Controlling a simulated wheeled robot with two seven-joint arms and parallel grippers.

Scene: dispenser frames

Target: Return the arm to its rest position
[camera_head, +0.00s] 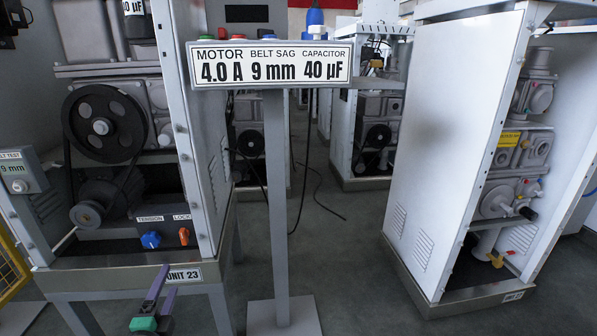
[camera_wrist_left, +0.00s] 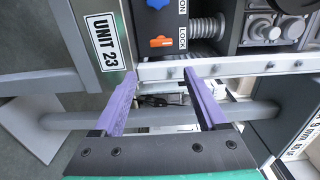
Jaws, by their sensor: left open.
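My left gripper (camera_head: 163,291) shows at the bottom left of the head view, with purple fingers and a green body. It is in front of and below the front edge of UNIT 23 (camera_head: 120,279). In the left wrist view, the two purple fingers of my left gripper (camera_wrist_left: 162,92) are spread apart with nothing between them. The blue TENSION knob (camera_head: 151,240) and the orange LOCK knob (camera_head: 184,236) are above the fingertips, apart from them. Both the blue knob (camera_wrist_left: 158,4) and the orange knob (camera_wrist_left: 161,42) show in the wrist view. My right gripper is not in view.
A sign (camera_head: 272,65) reading 4.0 A, 9 mm and 40 µF stands on a grey post (camera_head: 278,190) right of the unit. A white cabinet (camera_head: 447,140) stands on the right. Dark floor (camera_head: 355,270) is clear between them. A belt test gauge (camera_head: 20,172) hangs at left.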

